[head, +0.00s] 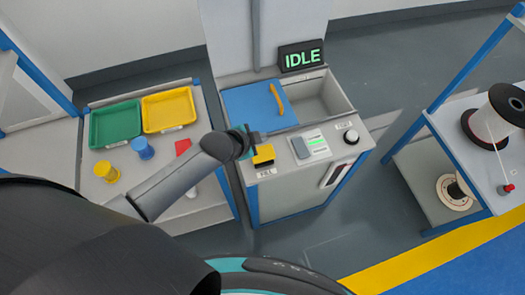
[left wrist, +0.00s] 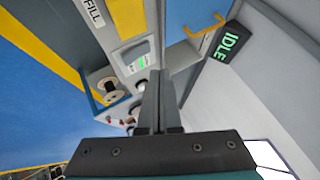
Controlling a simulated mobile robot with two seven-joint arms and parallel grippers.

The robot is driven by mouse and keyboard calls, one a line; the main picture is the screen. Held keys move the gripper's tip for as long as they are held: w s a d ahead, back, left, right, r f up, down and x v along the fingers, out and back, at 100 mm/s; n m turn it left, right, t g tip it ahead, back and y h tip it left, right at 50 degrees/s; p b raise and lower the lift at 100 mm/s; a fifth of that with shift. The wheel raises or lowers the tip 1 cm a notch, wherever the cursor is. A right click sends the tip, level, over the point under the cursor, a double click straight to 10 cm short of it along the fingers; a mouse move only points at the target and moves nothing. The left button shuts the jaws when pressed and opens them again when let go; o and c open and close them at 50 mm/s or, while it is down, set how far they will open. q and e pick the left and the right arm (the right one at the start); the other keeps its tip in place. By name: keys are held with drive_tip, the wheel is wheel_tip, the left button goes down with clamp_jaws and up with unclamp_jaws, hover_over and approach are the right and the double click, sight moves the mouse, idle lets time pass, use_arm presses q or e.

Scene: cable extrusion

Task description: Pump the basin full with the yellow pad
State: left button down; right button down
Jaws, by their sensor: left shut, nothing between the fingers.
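The yellow pad (head: 263,154) sits at the front left of the machine top, above a FILL label (head: 265,173). In the left wrist view the yellow pad (left wrist: 127,16) shows at the top, beside the same label. The basin (head: 325,100) is a grey recess at the back of the machine. Its blue lid (head: 250,105) with a yellow handle covers the left part; no contents can be made out. My left gripper (head: 256,139) is shut and empty, just behind the pad; contact cannot be told. Its closed fingers (left wrist: 158,105) show in the left wrist view. My right gripper is not in view.
A lit IDLE sign (head: 302,56) stands behind the basin. A panel with green bars (head: 316,142) and a round knob (head: 351,136) lie right of the pad. Green (head: 115,124) and yellow (head: 168,110) trays stand on the left table. A rack with spools (head: 490,120) is at right.

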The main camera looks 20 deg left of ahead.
use_arm(q)
drive_tip(key=shift+w+a+f+m, duration=0.25)
drive_tip(key=shift+w+a, duration=0.2)
drive_tip(key=shift+w, duration=0.3)
drive_tip(key=b, duration=0.8)
hover_over(261, 154)
drive_tip(key=f, duration=0.8)
drive_tip(key=shift+s+a, duration=0.2)
drive_tip(key=shift+s, duration=0.05)
drive_tip(key=shift+f, duration=0.35)
idle(0.6)
drive_tip(key=shift+f+b, duration=0.4)
drive_tip(key=shift+f+b, duration=0.95)
drive_tip(key=shift+f, duration=0.45)
idle(1.2)
drive_tip(key=shift+s, duration=0.1)
drive_tip(key=shift+r+p, duration=1.8)
drive_tip(key=shift+p, duration=0.15)
